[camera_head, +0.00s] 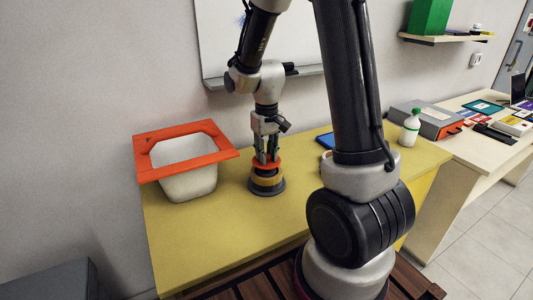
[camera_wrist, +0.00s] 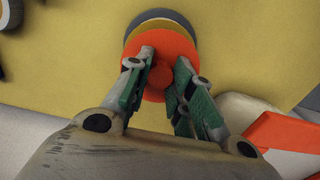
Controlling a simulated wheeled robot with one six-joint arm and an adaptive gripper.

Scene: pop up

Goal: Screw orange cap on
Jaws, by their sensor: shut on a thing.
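The orange cap (camera_head: 274,161) is a round disc with a raised middle knob, and it sits on top of a yellow and dark grey round base (camera_head: 267,186) on the yellow table. In the wrist view the orange cap (camera_wrist: 176,48) covers most of the base (camera_wrist: 145,24), whose yellow and grey rings show around its far edge. My gripper (camera_head: 266,157) points straight down over the cap. In the wrist view my gripper (camera_wrist: 163,72) has its two green-padded fingers shut on the cap's knob. Whether the cap's thread is engaged cannot be seen.
A white bin with an orange rim (camera_head: 186,146) stands close left of the base. A blue item (camera_head: 326,140) lies partly behind my arm. A white bottle with a green top (camera_head: 410,128) stands at the table's right. The yellow table's (camera_head: 215,225) front is clear.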

